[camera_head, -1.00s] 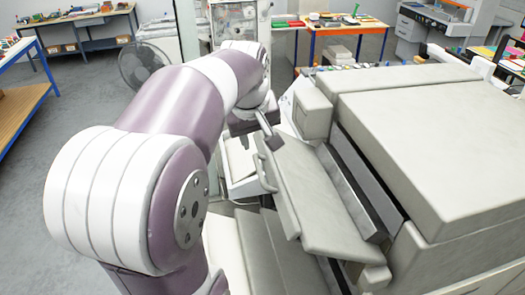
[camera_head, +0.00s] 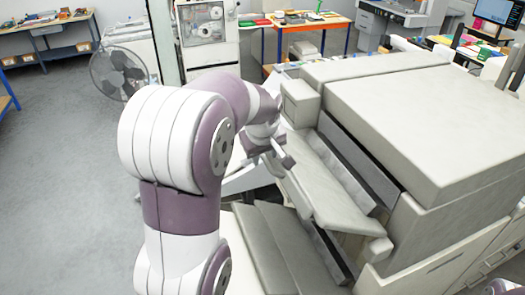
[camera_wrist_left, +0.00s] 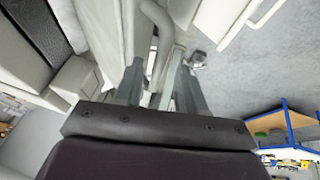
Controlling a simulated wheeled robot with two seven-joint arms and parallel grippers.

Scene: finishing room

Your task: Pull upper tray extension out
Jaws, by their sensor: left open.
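The upper tray extension (camera_head: 340,203) is a light grey sloping panel on the left side of the big grey machine. Its outer edge has a curved bar handle (camera_wrist_left: 156,40), seen in the left wrist view. My left gripper (camera_head: 280,151) is at the outer edge of the upper tray, and its arm hides part of that edge. In the left wrist view, my left gripper (camera_wrist_left: 161,82) is open, with the lower end of the handle between its fingers. Whether the fingers touch it I cannot tell. A lower tray (camera_head: 277,245) lies below. My right gripper does not show.
The grey machine body (camera_head: 430,120) fills the right side. A fan (camera_head: 118,72) stands on the floor at left, beside open grey floor (camera_head: 60,180). An orange-legged table (camera_head: 310,22) and a workbench (camera_head: 50,30) are at the back.

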